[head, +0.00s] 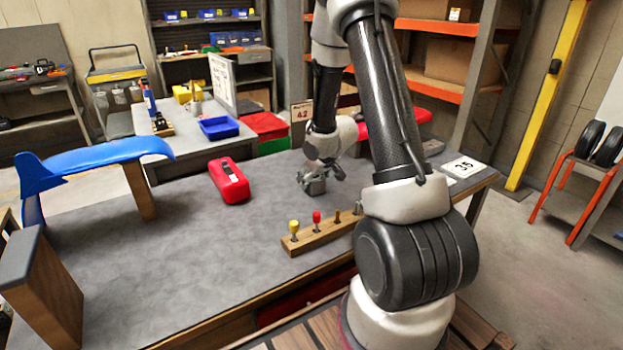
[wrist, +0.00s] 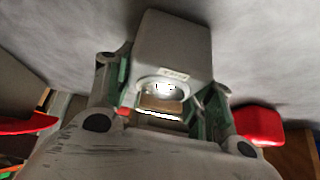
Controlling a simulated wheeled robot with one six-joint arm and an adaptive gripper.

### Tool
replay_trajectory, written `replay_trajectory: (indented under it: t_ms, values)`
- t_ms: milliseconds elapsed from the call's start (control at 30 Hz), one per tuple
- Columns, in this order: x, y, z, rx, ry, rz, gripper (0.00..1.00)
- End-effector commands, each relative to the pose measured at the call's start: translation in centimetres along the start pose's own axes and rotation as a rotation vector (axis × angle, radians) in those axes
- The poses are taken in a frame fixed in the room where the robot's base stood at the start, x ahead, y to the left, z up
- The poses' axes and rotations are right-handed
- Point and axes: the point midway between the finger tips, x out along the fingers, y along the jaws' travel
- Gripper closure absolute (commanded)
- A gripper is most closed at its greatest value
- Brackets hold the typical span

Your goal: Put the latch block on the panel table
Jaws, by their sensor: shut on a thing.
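My gripper (head: 323,176) is low over the grey-topped table (head: 130,255) in the head view. It is shut on a small grey block, the latch block (head: 315,187). In the wrist view the latch block (wrist: 178,48) sits between my fingers (wrist: 165,105), with a round metal part and a small label on its near face. The block is at or just above the table top; I cannot tell if it touches. I cannot tell from the frames whether this table is the panel table.
A red case (head: 229,181) lies left of my gripper. A wooden rack with colored pegs (head: 318,236) stands nearer. A blue curved panel (head: 95,158) rests on supports at the left. A card marked 35 (head: 463,167) lies at the right. The middle left of the table is clear.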

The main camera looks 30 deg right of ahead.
Motion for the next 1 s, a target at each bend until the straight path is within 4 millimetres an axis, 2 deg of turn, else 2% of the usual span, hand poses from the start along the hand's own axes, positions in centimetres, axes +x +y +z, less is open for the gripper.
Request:
replay_trajectory:
  t_ms: [67,100,200,500,633,767,1000]
  values:
    - [0.2,0.0,0.1,0.000,0.000,-0.001,0.76]
    - [0.2,0.0,0.1,0.000,0.000,0.000,0.40]
    - [0.2,0.0,0.1,0.000,0.000,0.000,0.25]
    - [0.1,0.0,0.1,0.000,0.000,0.000,0.25]
    - [-0.8,0.0,-0.1,0.000,0.001,0.001,0.25]
    - [-3.2,0.1,-0.1,0.000,0.004,0.002,0.25]
    - [-8.8,0.1,-0.1,-0.001,0.004,0.002,0.25]
